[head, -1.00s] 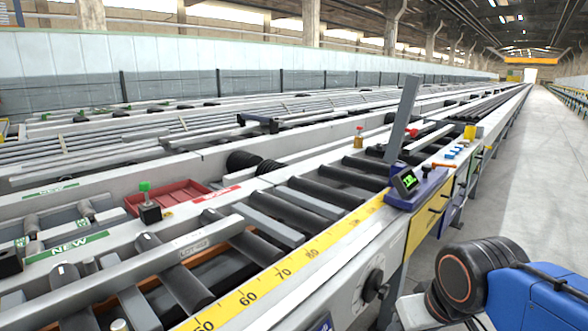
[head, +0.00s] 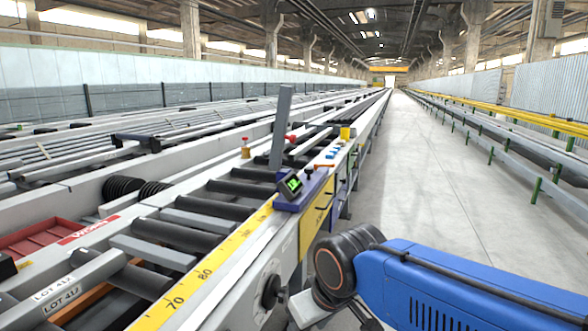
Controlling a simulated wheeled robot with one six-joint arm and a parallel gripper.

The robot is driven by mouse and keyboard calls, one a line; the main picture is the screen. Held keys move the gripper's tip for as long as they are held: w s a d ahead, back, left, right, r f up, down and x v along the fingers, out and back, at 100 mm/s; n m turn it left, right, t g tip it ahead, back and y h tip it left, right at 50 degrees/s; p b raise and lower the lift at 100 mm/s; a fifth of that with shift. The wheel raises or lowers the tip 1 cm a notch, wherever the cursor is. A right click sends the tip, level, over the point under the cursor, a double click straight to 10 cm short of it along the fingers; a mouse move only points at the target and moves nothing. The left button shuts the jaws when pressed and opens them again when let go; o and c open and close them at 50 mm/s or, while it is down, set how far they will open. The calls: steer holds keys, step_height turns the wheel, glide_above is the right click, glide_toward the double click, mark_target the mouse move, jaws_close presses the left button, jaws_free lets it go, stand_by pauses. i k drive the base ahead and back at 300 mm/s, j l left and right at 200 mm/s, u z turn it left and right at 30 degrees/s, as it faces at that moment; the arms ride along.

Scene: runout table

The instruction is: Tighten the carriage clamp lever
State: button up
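The carriage (head: 297,203) is a blue-purple block on the runout table's right edge, beside the yellow scale. It carries a small display (head: 290,186) with green digits and a tall grey plate (head: 280,128). An orange lever (head: 321,167) sticks out to the right at its top, with a dark piece at its left end; it looks like the clamp lever. How tight it is cannot be told. My blue and black arm crosses the lower right, nearer than the carriage and apart from it.
The yellow scale (head: 205,273) runs along the table edge beside dark rollers (head: 230,208). A dark knob (head: 271,291) sits on the table's near side, close to my arm. A red tray (head: 45,240) is at left. The aisle floor (head: 450,190) at right is clear.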

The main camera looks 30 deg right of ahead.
mark_target(316, 165)
steer(key=k+l+z, duration=0.1)
steer(key=l, duration=0.6)
steer(key=l+z, duration=0.1)
steer(key=l, duration=0.65)
steer(key=i+l+z, duration=0.1)
steer(key=i, duration=0.2)
steer(key=i+l+z, duration=0.15)
steer(key=i+l, duration=0.05)
steer(key=i, duration=0.05)
